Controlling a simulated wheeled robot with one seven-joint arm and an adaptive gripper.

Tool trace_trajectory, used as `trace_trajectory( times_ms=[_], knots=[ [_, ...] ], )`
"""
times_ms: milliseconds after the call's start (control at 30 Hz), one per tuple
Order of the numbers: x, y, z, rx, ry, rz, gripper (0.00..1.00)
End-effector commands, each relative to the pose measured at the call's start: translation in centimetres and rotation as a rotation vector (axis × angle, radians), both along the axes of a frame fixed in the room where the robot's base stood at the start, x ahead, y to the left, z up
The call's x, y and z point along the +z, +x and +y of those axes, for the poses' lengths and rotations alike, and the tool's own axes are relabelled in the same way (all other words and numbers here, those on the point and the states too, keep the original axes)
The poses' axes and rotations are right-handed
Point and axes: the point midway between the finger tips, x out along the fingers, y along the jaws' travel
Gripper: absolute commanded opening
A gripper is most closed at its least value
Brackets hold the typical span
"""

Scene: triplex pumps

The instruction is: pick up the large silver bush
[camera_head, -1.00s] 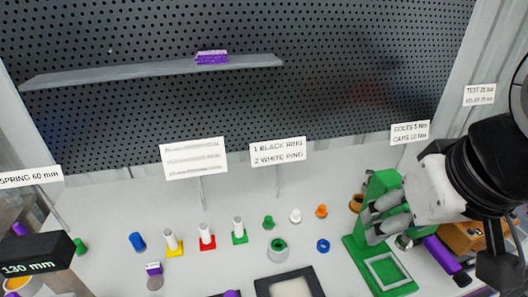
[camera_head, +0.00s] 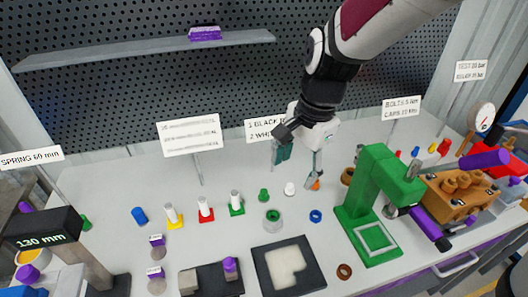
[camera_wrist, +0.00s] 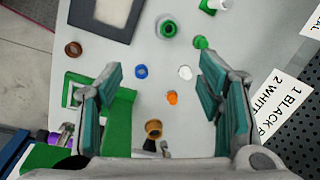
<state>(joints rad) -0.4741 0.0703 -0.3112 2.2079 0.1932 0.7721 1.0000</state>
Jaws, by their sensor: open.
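A short, wide silver-grey ring with a green inside (camera_head: 273,218) stands on the white bench; it looks like the large silver bush, though I cannot be sure. It also shows near the top of the wrist view (camera_wrist: 167,27), beyond my fingertips. My gripper (camera_head: 298,165) is open and empty above the back middle of the bench, behind and to the right of that ring.
A blue ring (camera_head: 316,216), a white piece (camera_head: 290,188) and a green piece (camera_head: 264,195) stand near the silver ring. A green press (camera_head: 372,195) stands to the right. A black-framed tray (camera_head: 262,270) lies in front. Sign posts rise at the back.

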Motion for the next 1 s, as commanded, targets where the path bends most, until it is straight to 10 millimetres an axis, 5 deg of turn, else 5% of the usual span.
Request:
trace_trajectory(
  times_ms=[200, 400, 1000],
  knots=[
    [-5.3, 2.5, 2.9, -0.255, -0.06, 0.09, 0.61],
    [-8.1, 3.6, 4.1, -0.395, -0.102, 0.108, 0.61],
    [-16.6, 3.8, 4.2, -0.426, -0.11, 0.111, 0.61]
  ],
)
